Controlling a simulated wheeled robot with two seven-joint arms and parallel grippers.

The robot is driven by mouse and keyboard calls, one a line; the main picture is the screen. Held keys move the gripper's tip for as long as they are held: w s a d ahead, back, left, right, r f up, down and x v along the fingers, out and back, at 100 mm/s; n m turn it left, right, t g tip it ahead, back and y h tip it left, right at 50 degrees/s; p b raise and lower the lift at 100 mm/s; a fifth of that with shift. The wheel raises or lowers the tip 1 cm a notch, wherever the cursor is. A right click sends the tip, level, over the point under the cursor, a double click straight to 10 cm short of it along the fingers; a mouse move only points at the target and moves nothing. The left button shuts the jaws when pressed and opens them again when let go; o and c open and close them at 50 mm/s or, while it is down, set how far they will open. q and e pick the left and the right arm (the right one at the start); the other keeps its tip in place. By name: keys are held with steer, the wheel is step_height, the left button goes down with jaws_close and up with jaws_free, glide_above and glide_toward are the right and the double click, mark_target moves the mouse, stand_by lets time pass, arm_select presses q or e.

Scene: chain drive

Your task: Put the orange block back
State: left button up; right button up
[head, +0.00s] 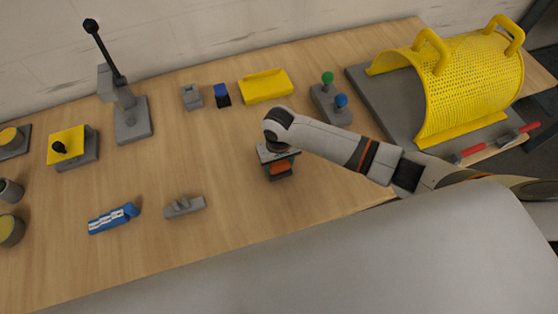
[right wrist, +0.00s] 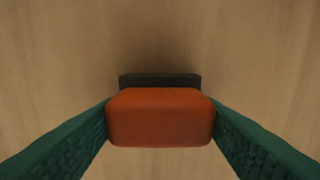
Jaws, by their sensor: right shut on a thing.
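The orange block (head: 279,168) is between the fingers of my right gripper (head: 279,163), near the middle of the table in the head view. In the right wrist view the orange block (right wrist: 160,117) fills the space between the two green fingers, which are shut on its sides. A dark piece (right wrist: 160,80) shows just beyond the block; I cannot tell whether it is part of the block or a separate thing under it. Whether the block touches the table is unclear. My left gripper is not in view.
A grey socket (head: 191,97), a blue-topped block (head: 222,95) and a yellow tray (head: 266,86) stand at the back. A blue tool (head: 113,218) and grey bracket (head: 184,206) lie front left.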

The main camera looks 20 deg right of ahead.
steer(key=shift+f, duration=0.15)
steer(key=o, duration=0.9)
steer(key=shift+o, duration=0.2)
step_height(320, 180, up, 12)
steer(key=shift+r+b, duration=0.2)
steer(key=shift+b, duration=0.15)
